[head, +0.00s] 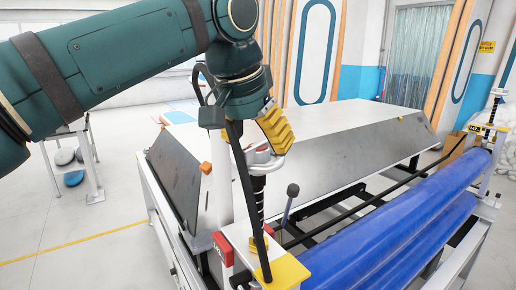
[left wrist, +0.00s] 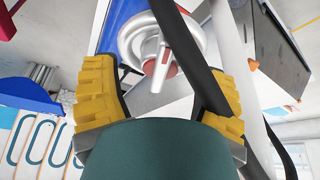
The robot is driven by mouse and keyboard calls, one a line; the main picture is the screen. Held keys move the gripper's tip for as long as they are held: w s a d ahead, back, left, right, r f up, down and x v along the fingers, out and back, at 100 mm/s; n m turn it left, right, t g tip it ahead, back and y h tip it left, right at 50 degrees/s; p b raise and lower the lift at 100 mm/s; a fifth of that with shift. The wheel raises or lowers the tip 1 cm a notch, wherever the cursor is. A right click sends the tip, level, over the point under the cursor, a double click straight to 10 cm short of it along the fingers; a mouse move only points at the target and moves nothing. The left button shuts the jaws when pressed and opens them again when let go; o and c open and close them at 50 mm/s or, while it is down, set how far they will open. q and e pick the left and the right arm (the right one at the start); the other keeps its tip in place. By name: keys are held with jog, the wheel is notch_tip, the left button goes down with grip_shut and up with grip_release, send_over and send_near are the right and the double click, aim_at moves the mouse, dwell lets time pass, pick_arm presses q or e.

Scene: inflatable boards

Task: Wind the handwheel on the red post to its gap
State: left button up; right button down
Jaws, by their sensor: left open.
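The handwheel (head: 262,158) is silver with red parts and sits on a dark threaded spindle at the near post, which carries a red block (head: 222,248). My left gripper (head: 272,135), with yellow ribbed pads, is just above the handwheel and partly covers it. In the left wrist view the handwheel (left wrist: 188,38) shows its round rim, red centre and a silver handle pointing toward me. The yellow pads of my left gripper (left wrist: 160,100) stand wide apart on either side of that handle, with nothing clamped. I cannot tell whether a pad touches the wheel. My right gripper is not in view.
A lever with a dark knob (head: 292,190) stands close right of the spindle. A grey sloped cover (head: 340,150) lies behind.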

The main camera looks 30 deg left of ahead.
pick_arm(q)
jog(key=shift+w+f, duration=0.2)
jog(key=shift+f, duration=0.25)
jog(key=c, duration=1.2)
jog(key=shift+m+p, duration=0.3)
jog(key=shift+m, duration=0.3)
jog(key=o, duration=1.2)
